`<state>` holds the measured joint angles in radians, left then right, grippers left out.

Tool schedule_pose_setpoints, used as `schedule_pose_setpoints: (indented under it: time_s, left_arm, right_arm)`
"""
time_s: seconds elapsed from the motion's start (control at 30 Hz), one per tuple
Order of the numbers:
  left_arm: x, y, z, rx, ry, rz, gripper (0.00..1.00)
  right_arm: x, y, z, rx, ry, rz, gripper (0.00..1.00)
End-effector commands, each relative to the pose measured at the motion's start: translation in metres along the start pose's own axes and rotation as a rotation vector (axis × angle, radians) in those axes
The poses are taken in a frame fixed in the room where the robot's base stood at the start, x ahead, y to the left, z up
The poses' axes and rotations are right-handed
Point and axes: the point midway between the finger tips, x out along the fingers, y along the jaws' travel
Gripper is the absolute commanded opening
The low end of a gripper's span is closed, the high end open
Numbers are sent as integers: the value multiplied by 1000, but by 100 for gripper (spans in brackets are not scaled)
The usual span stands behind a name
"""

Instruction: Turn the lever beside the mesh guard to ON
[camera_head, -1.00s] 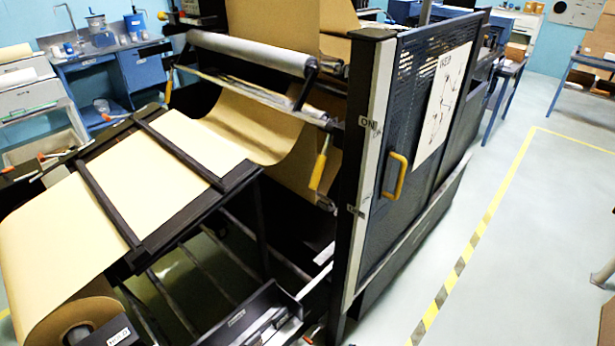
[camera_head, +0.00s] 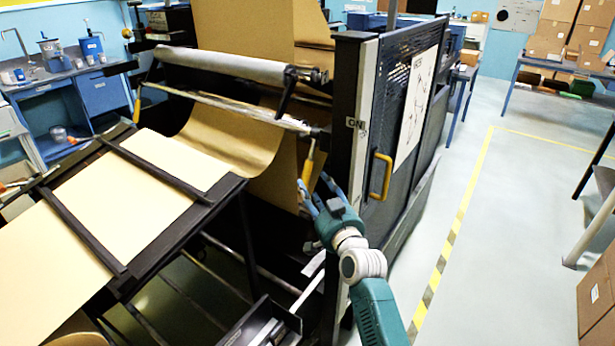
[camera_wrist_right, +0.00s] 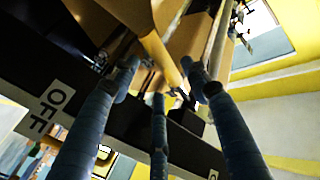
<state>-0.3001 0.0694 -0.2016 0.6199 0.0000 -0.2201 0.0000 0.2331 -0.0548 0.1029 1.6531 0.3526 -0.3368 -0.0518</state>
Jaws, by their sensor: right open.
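The yellow lever (camera_head: 309,163) hangs down, slightly tilted, beside the dark post left of the mesh guard (camera_head: 393,110). An ON label (camera_head: 356,124) is on the pale strip of that post. My right gripper (camera_head: 312,190) is open at the lever's lower end. In the right wrist view the lever (camera_wrist_right: 158,55) runs between the spread blue fingers (camera_wrist_right: 160,78); I cannot tell whether they touch it. An OFF label (camera_wrist_right: 50,108) shows at left in the right wrist view. My left gripper is not in view.
The guard door has a yellow handle (camera_head: 380,176), close right of my right wrist. Kraft paper (camera_head: 235,135) hangs behind the lever. A dark-railed table (camera_head: 120,205) stands at left. The floor (camera_head: 480,220) right of the machine is mostly clear.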

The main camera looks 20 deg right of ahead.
Motion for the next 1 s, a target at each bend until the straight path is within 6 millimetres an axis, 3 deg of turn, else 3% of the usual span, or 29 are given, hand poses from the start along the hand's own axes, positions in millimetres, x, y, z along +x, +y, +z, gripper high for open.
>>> schedule_pose_setpoints:
  time_s: [0.1,0.3,0.77,1.0]
  left_arm:
    - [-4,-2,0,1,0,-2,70]
    - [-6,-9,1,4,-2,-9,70]
    - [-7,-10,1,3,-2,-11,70]
    - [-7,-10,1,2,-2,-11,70]
  right_arm:
    - [23,-1,-2,0,0,-1,46]
    - [48,0,0,-1,-1,0,46]
    - [58,0,0,-1,0,0,46]
    - [58,0,1,-1,-1,0,0]
